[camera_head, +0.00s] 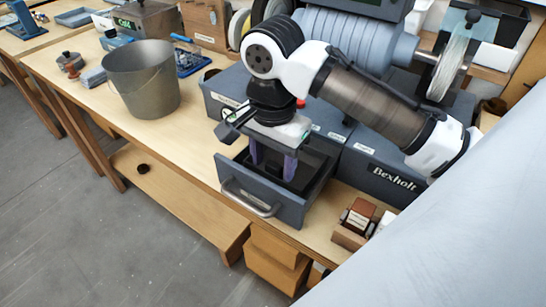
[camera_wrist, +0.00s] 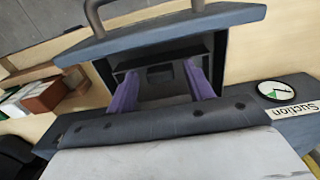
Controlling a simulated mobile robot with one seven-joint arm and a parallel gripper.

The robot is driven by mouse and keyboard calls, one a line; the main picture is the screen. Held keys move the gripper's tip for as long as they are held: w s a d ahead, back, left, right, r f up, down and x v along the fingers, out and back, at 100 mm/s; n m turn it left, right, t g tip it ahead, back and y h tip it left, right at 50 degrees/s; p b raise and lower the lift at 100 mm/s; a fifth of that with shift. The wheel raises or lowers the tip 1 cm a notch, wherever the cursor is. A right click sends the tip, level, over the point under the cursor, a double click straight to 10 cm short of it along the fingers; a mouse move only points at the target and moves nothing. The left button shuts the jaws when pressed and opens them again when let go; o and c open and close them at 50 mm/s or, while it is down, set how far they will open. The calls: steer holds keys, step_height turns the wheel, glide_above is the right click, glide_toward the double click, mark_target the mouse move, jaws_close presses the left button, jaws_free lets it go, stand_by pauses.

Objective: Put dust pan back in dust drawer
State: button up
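The dust drawer (camera_head: 262,192) is a blue-grey drawer with a metal bar handle, pulled open from the front of the machine. It also fills the top of the wrist view (camera_wrist: 165,33). A dark tray-like piece (camera_wrist: 160,76) lies inside it and looks like the dust pan; its rim and a small block or tab show, and the rest is hidden by my gripper and shadow. My gripper (camera_head: 272,172) points down into the open drawer. Its two purple fingers (camera_wrist: 161,92) are wide apart, with nothing clearly clasped between them; the tips reach down by the dark piece.
The Bexholt machine (camera_head: 365,165) stands behind and right of the drawer. A grey bucket (camera_head: 142,85) stands on the bench to the left. A small brown box (camera_head: 355,222) sits right of the drawer. A round Suction gauge (camera_wrist: 276,91) is beside the drawer opening.

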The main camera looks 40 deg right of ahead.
step_height(320, 180, up, 12)
steer(key=shift+r, duration=0.15)
stand_by(0.5)
steer(key=shift+d, duration=0.1)
stand_by(0.9)
